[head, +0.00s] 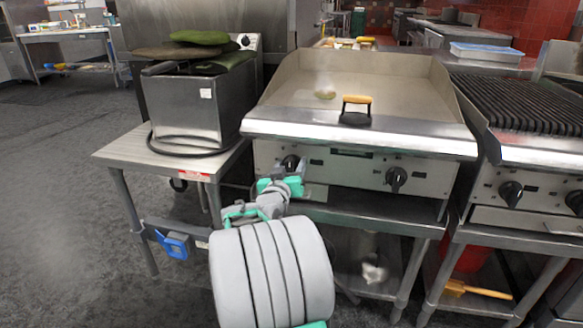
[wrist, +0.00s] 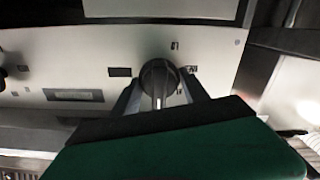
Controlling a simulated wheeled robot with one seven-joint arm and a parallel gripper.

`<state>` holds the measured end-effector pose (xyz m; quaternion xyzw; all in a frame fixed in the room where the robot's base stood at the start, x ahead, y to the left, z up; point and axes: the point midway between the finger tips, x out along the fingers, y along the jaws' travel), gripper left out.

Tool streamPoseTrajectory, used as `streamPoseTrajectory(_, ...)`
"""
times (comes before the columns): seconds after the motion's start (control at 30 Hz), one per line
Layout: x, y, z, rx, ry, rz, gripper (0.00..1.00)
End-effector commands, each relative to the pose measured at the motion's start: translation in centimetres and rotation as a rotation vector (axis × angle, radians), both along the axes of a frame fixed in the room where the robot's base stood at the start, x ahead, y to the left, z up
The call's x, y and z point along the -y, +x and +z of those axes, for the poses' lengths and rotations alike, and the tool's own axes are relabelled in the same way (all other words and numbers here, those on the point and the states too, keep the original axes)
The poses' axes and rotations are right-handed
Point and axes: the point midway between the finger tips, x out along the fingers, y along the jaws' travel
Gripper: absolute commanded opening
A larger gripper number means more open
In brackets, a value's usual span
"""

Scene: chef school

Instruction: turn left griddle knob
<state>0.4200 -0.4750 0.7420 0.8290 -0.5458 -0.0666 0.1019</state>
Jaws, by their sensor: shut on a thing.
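The griddle (head: 340,85) stands at the centre of the head view, with two black knobs on its front panel. The left knob (head: 290,161) is partly hidden behind my gripper (head: 289,173), which reaches the panel from the front. In the wrist view the panel looks upside down. There the left knob (wrist: 158,80) sits between the two fingers of my gripper (wrist: 160,95), one on each side, and the gripper is shut on it. The right griddle knob (head: 396,179) is free and also shows at the left edge of the wrist view (wrist: 3,78).
A black press with a yellow handle (head: 356,108) rests on the griddle plate. A fryer (head: 185,105) stands on a steel table to the left. A grill (head: 525,105) with its own knobs stands close on the right. Open floor lies at the left.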

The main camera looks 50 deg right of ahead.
Motion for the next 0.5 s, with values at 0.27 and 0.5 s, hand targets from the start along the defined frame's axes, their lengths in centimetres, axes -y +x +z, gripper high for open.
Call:
streamPoseTrajectory(0.27,-0.17,0.07,-0.73,-0.008,0.011,0.004,0.57)
streamPoseTrajectory(0.5,0.01,-0.07,-0.37,-0.006,0.005,-0.001,0.61)
